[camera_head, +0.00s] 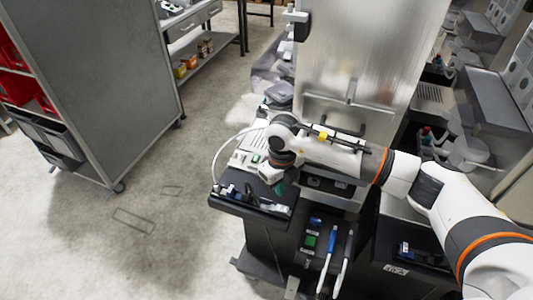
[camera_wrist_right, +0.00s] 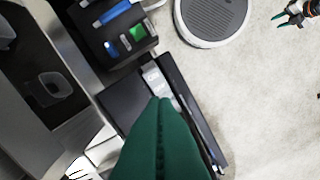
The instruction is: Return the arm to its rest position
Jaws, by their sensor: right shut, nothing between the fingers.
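My right arm (camera_head: 405,175), white with orange rings, reaches in from the right in the head view. It extends over the dark cabinet top in front of the tall metal panel. My right gripper (camera_head: 279,188) points down over the dark tray end of that cabinet. In the right wrist view its green fingers (camera_wrist_right: 163,105) are pressed together, with nothing between them. Its tips overlap a pale strip on the dark tray, and I cannot tell if they touch it. What seems to be my left gripper (camera_wrist_right: 280,19) shows small at the wrist view's top right, its opening unclear.
The dark tray (camera_head: 252,204) holds small items. A tall metal panel (camera_head: 357,55) stands close behind my arm. A grey cabinet (camera_head: 100,85) stands at the left. The floor (camera_head: 175,185) between is clear.

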